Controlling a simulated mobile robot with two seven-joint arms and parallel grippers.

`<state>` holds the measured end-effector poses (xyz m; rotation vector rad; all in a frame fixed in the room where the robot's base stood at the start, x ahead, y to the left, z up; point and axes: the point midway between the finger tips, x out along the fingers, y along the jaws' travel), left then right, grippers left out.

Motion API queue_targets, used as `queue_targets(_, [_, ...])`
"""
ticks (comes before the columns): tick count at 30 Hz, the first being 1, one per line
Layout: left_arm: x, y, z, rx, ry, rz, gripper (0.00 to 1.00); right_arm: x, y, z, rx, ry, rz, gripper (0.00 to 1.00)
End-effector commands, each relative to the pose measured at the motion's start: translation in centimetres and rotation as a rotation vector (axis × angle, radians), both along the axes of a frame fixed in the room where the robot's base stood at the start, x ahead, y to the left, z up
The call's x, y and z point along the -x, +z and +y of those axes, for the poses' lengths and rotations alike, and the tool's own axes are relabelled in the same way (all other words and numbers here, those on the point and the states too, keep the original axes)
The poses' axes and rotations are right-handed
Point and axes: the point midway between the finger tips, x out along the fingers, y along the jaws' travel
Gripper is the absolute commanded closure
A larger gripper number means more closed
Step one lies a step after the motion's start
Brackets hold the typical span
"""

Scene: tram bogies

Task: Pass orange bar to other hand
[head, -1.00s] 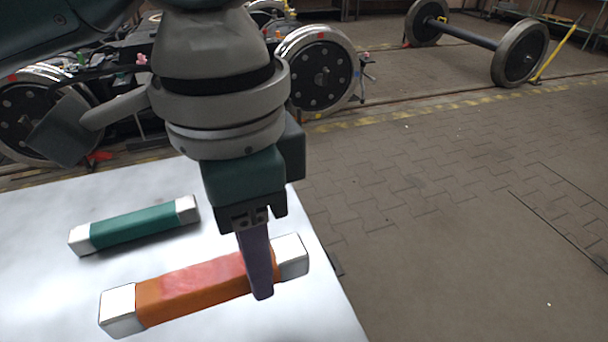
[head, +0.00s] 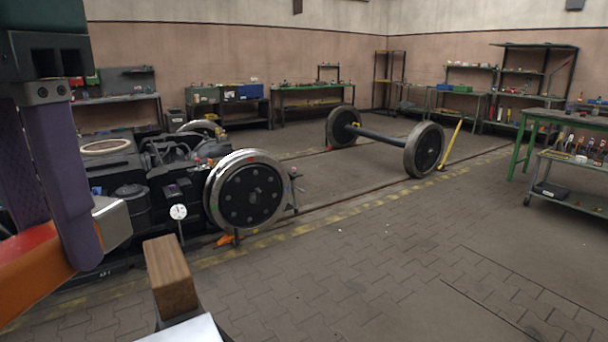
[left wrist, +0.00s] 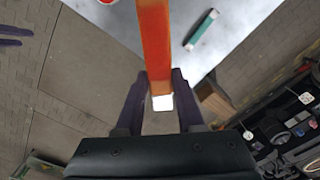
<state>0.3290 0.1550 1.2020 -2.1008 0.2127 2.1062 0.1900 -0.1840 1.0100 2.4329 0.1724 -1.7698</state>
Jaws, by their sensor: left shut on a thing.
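The orange bar (head: 35,275) with white ends is held up at the lower left of the head view. My left gripper (head: 62,235) has its purple fingers shut around it near one white end (head: 112,222). In the left wrist view the bar (left wrist: 155,40) runs between the fingertips (left wrist: 162,80) and on past the top edge. Two purple fingers of my right gripper (left wrist: 14,36) show at the left edge there, apart from each other and away from the visible part of the bar. The right gripper is outside the head view.
A green bar (left wrist: 202,30) with white ends lies on the white table (left wrist: 225,12). A wooden block (head: 170,275) stands by the table corner (head: 190,331). A bogie wheel (head: 247,190) and a wheelset (head: 385,140) stand beyond. The paved floor to the right is open.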

Motion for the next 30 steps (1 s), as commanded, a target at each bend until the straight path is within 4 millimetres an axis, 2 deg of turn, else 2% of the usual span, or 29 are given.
queue_targets(1, [-0.2, 3.2, 0.6, 0.002, 0.071, -0.006, 1.0, 0.0, 2.4, 0.0, 0.0, 0.0, 0.0, 0.5])
queue_targets(3, [-0.3, 5.6, 1.3, 0.008, 0.172, -0.006, 1.0, 0.0, 3.9, 0.0, 0.0, 0.0, 0.0, 0.5])
queue_targets(5, [-0.2, 7.3, 1.7, 0.012, 0.228, -0.005, 1.0, 0.0, 5.2, 0.0, 0.0, 0.0, 0.0, 0.5])
queue_targets(11, [0.5, 12.0, 1.5, 0.012, 0.216, -0.008, 1.0, 0.0, 10.3, 0.0, -0.001, -0.001, 0.001, 0.5])
queue_targets(30, [3.7, 32.5, 1.4, 0.012, 0.214, -0.01, 1.0, 0.0, 32.0, 0.1, -0.005, -0.004, 0.0, 0.5])
